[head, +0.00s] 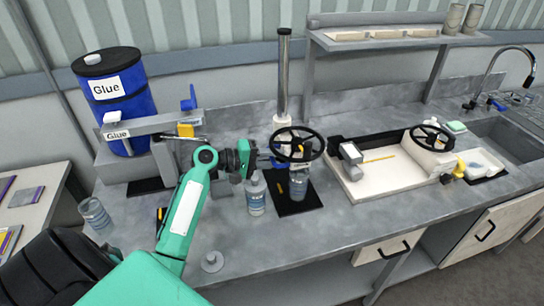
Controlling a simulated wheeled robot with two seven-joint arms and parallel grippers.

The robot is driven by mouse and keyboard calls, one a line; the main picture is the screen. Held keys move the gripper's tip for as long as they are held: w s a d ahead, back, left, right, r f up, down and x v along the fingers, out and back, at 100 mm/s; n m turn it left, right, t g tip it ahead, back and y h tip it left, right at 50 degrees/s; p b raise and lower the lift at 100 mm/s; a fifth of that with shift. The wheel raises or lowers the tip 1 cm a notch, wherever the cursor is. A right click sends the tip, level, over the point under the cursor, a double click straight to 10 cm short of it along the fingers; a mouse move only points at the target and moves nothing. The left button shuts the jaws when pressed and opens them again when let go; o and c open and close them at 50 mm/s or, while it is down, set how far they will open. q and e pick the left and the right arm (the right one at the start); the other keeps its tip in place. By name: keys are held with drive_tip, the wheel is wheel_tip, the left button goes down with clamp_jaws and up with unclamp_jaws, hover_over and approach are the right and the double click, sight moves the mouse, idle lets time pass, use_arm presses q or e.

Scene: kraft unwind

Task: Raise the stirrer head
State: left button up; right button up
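The stirrer stands mid-bench, with an upright metal post (283,80) and a black handwheel (299,143) in front of the post's lower part. The stirrer head is small and mostly hidden around and under the wheel. A clear container (298,185) stands below it on a black base plate (292,207). My green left arm reaches in from the lower left. Its gripper (277,162) is at the left side of the wheel, close to it. The fingers are too small and covered to show whether they touch or grip the rim. My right gripper is out of view.
A clear bottle (255,195) stands just below my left wrist. A blue glue drum (122,95) stands at the back left. A white tray machine (385,170) with another handwheel (431,137) is to the right. A shelf (375,43) overhangs the back. The front bench is mostly clear.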

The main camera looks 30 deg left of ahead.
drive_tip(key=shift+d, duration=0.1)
use_arm(q)
drive_tip(key=shift+c, duration=0.9)
clamp_jaws()
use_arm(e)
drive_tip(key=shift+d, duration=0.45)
